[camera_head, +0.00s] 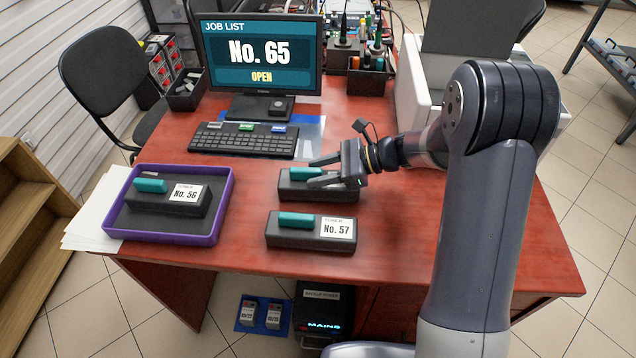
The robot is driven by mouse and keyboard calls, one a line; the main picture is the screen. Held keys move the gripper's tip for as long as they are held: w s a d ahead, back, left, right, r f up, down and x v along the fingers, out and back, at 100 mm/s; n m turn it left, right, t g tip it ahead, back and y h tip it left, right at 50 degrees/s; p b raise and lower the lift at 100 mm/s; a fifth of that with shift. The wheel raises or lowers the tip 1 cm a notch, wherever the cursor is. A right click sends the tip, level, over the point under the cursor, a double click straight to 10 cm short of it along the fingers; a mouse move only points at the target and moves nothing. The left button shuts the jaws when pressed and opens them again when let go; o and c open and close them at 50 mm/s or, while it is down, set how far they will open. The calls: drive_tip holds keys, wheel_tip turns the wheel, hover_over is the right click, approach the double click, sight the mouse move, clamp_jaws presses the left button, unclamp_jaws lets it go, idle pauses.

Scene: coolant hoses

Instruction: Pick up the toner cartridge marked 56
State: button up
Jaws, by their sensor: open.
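The toner cartridge marked No. 56 (155,205) is black with a teal piece on top and a white label. It lies in the purple tray (226,205) at the left of the desk. My gripper (313,172) is open, well to the right of that tray. Its fingers point left over another black cartridge (290,192) with a teal piece, whose label is hidden by the gripper. I cannot tell whether the fingers touch it. A cartridge marked No. 57 (285,238) lies in front of that one.
A monitor (262,55) reads "JOB LIST No. 65 OPEN". A keyboard (243,140) lies before it. White papers (92,220) stick out left of the tray. A white machine (415,85) stands at the back right. Red desk surface is clear between tray and cartridges.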

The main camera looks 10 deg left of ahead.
drive_tip(key=shift+s+a+f, duration=0.1)
drive_tip(key=shift+a, duration=0.25)
drive_tip(key=shift+c, duration=0.2)
clamp_jaws()
